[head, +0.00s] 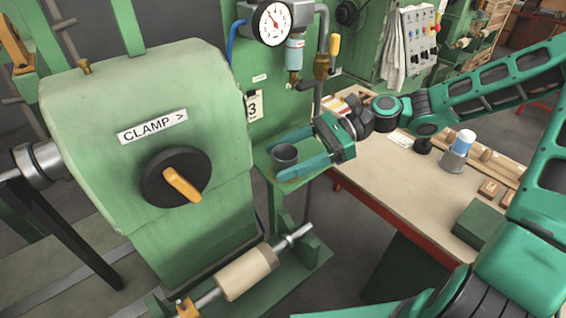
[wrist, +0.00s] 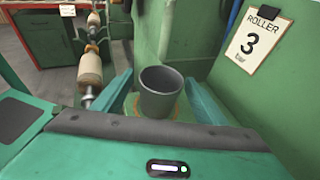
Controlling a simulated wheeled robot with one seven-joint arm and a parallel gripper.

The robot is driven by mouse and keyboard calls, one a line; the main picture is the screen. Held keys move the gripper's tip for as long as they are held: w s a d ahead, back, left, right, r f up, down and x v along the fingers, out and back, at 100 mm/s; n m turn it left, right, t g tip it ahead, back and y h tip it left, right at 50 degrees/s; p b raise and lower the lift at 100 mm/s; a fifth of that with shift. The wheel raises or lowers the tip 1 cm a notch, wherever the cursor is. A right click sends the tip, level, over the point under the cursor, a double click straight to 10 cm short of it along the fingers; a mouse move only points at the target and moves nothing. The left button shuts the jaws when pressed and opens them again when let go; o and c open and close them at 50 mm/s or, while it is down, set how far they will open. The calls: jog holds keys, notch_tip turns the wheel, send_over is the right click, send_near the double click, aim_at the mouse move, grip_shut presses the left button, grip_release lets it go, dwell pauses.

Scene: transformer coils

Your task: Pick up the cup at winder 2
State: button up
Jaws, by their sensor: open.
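A dark grey cup (head: 285,154) stands upright on a small green shelf (head: 262,160) beside the machine. In the wrist view the cup (wrist: 161,92) sits between my two green fingers, with an orange ring on the shelf around its base. My gripper (head: 290,156) is open, one finger on each side of the cup. In the wrist view gaps show between the cup and the fingers of my gripper (wrist: 160,95). I cannot tell whether either finger touches it lower down.
A green machine with a "CLAMP" label (head: 152,126) and an orange-handled knob (head: 181,184) stands left of the shelf. A pressure gauge (head: 273,22) hangs above. A roller (head: 246,272) lies below.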

jog(key=c, duration=1.1)
jog(key=shift+r, duration=0.15)
